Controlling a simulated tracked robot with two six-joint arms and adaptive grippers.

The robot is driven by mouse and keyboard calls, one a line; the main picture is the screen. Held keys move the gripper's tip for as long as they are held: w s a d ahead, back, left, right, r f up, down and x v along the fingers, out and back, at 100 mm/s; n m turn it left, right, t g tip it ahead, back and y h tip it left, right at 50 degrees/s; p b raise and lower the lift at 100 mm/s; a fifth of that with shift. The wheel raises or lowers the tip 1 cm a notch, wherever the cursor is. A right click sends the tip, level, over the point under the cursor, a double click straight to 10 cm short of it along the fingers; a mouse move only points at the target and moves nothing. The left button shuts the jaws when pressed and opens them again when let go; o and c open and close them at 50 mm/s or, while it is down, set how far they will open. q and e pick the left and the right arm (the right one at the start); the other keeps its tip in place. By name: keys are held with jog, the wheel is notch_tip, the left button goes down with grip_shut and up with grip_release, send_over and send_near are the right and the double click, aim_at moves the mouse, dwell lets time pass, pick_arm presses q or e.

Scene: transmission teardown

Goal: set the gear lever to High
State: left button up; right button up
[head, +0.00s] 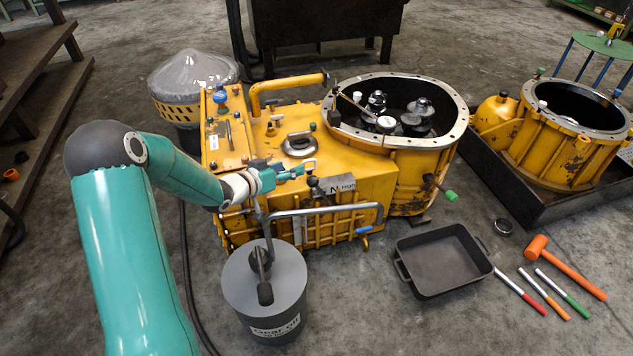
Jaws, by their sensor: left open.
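The yellow transmission housing (372,178) stands in the middle of the head view. On its front edge is a metal plate (347,185) marked "N" and "High"; its left part is hidden or too small to read. A small dark-knobbed lever (312,182), seemingly the gear lever, stands at the left end of this plate, left of the "N". My left gripper (308,168), teal and grey, reaches in from the left. It is open, with its fingertips just above and beside the knob. I cannot tell whether they touch it. My right gripper is not in view.
A grey gear oil can (265,310) stands in front of the housing, below my left arm. A grey bent handle (315,211) runs along the housing front. A black tray (441,258), an orange mallet (565,268) and several coloured-handled tools lie at the right. A second yellow housing (560,150) sits farther right.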

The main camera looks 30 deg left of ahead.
pick_arm(q)
notch_tip(320, 180, down, 2)
jog(key=b, duration=0.8)
send_near(309, 183)
jog(key=b+x, duration=0.3)
jog(key=x, duration=0.7)
jog(key=shift+w+f+b, duration=0.1)
jog(key=shift+w+b, duration=0.05)
jog(key=shift+b, duration=0.2)
jog(key=shift+x, duration=0.8)
